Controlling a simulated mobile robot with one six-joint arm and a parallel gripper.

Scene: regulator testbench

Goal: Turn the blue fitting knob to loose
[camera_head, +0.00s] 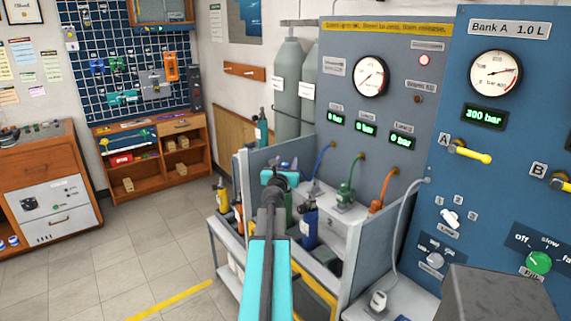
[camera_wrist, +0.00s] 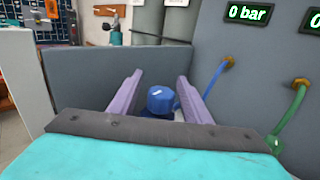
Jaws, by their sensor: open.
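The blue fitting knob (camera_wrist: 161,98) is a short round blue cap with a small white mark on top. In the wrist view it shows between the two purple fingers of my gripper (camera_wrist: 160,78). The fingers are apart, with a gap visible on each side of the knob; contact cannot be made out. A darker blue part shows below the knob, and its lower portion is hidden by my gripper's body. In the head view my teal gripper (camera_head: 282,171) is over the bench bay and hides most of the knob area.
A grey side panel (camera_wrist: 100,78) stands behind and left of the knob. A blue hose (camera_head: 322,160) and green hose (camera_head: 346,172) run from the grey gauge panel (camera_head: 340,60) at right. Bottles, including a blue one (camera_head: 309,228), stand in the bench's front rack.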

